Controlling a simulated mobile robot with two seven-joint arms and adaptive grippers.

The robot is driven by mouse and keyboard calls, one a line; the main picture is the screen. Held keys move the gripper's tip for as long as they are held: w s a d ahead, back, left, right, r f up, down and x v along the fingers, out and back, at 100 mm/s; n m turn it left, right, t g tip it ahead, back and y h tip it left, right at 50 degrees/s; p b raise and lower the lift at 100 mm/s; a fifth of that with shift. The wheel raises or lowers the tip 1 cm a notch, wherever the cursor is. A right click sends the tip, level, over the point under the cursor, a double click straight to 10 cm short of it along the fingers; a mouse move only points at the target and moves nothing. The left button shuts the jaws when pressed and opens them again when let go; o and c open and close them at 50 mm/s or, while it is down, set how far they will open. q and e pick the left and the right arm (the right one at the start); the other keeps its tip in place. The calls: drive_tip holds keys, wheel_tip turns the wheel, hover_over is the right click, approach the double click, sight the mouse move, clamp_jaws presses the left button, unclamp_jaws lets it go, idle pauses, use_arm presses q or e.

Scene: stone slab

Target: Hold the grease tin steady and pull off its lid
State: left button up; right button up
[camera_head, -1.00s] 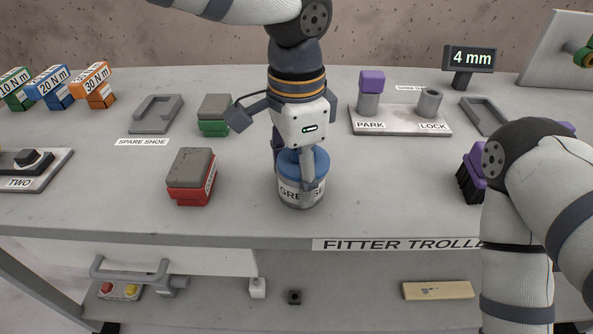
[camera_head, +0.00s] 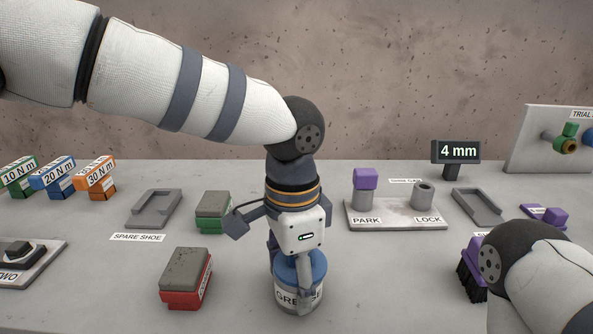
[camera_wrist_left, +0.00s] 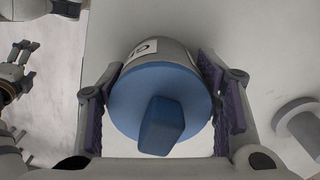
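The grease tin (camera_head: 285,297) stands upright on the slab at the bottom middle of the head view. It is a grey tin with a white label and a blue lid (camera_wrist_left: 160,95) that has a raised blue knob and is seated on it. My left gripper (camera_head: 297,275) comes down from above. Its purple-padded fingers lie on both sides of the tin in the left wrist view (camera_wrist_left: 165,95) and appear closed on its body. My right arm is at the lower right of the head view; its gripper is out of that view. Part of it (camera_wrist_left: 15,75) shows small at the wrist view's left edge.
Left of the tin is a red-and-grey block (camera_head: 186,277), with a green-and-grey block (camera_head: 213,212) behind it. A PARK/LOCK plate (camera_head: 395,216) stands behind right. A purple brush (camera_head: 468,280) is beside my right arm. The slab between tin and brush is clear.

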use_arm(q)
drive_tip(key=o, duration=0.4)
wheel_tip(320, 180, up, 12)
idle(0.4)
